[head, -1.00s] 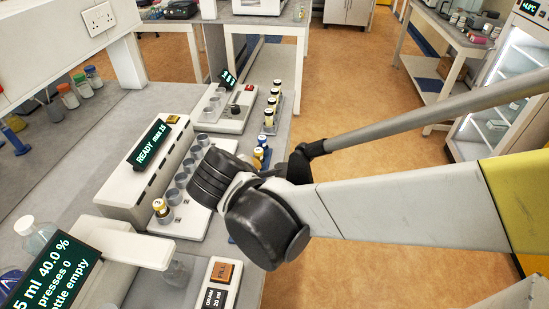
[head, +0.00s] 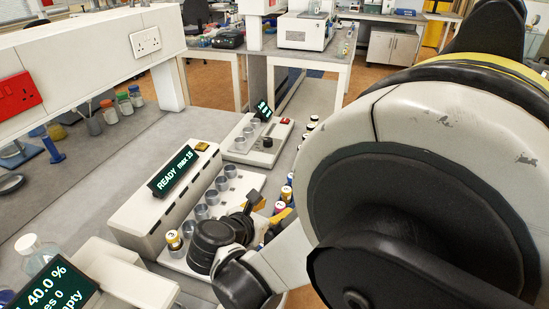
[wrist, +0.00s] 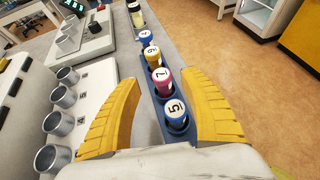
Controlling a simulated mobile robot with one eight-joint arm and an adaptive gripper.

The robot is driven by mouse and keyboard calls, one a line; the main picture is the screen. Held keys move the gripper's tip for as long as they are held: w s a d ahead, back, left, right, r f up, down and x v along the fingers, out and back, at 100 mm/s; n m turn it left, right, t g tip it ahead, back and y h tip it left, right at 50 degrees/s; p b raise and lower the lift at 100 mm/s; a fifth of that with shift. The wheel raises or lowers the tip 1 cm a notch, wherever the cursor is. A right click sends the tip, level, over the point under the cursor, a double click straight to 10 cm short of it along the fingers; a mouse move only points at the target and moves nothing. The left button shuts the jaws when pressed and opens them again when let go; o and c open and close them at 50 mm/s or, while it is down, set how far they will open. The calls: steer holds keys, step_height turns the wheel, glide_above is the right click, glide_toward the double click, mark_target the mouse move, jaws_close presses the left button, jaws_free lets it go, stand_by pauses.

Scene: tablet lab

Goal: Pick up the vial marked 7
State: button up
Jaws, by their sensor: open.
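The vial marked 7 (wrist: 162,78) has a pink-red cap with a white top and stands upright in a narrow blue rack (wrist: 160,112). In the wrist view, the blue-capped vial marked 5 (wrist: 177,112) is nearer, and the yellow-capped vial marked 9 (wrist: 152,54) is just beyond. My gripper (wrist: 161,80) is open and empty, its yellow fingers on either side of the rack row as seen from above. No finger visibly touches a vial. In the head view my gripper (head: 269,209) is partly hidden by my wrist, and I cannot make out vial 7 there.
A blue-capped vial marked 4 (wrist: 145,38) follows beyond 9. A white machine with a READY screen (head: 175,172) and a row of grey cups (head: 211,197) stands beside the rack. A vial marked 3 (head: 174,239) stands in its near cup. Floor lies right of the bench.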

steer(key=b+x, duration=0.1)
steer(key=x, duration=0.3)
steer(key=shift+d, duration=0.1)
steer(key=shift+r, duration=0.1)
steer(key=shift+s, duration=0.1)
jaws_close()
